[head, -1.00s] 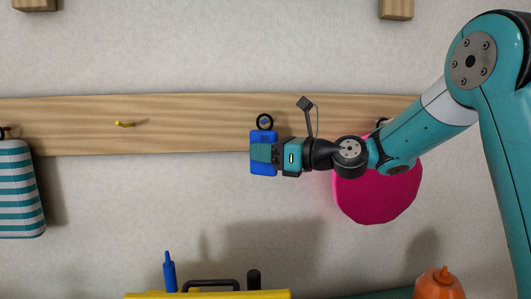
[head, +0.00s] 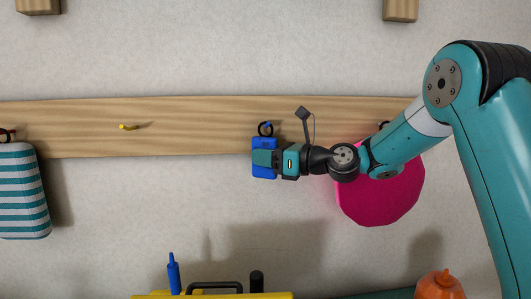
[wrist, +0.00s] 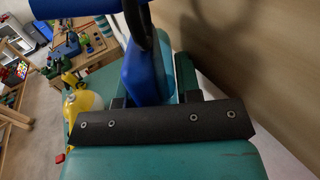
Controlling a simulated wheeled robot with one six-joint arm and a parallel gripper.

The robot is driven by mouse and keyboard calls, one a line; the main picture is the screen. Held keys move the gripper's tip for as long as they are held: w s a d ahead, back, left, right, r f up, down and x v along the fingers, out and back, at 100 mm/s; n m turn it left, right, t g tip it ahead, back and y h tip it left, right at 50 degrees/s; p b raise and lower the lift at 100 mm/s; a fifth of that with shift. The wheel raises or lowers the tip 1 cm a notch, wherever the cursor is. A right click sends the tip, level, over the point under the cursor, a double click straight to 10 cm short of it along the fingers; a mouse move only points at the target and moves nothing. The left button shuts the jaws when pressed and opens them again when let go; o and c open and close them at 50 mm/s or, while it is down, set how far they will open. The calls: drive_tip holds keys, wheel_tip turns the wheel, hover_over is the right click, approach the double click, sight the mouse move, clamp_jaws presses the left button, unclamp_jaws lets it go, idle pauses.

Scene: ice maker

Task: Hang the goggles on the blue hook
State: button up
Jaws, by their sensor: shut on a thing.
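The goggles show as a blue block (head: 264,173) with a black loop (head: 260,133) on top, in front of the wooden rail. The blue hook (head: 267,125) shows at the upper part of the loop's opening and appears to pass through it. My gripper (head: 263,157) comes from the right and is shut on the block. In the wrist view the blue block (wrist: 147,75) stands between the fingers, with its dark strap rising beside a thick blue bar (wrist: 80,8), which looks like the hook. Whether loop and hook touch is unclear.
A striped teal-white thing (head: 18,190) hangs at left, a pink round thing (head: 385,190) behind my arm. Below are a yellow toolbox (head: 215,295) and an orange bottle (head: 439,286).

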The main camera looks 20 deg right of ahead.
idle(0.4)
drive_tip(key=o, duration=1)
drive_tip(key=shift+s+r, duration=0.1)
drive_tip(key=shift+d, duration=0.1)
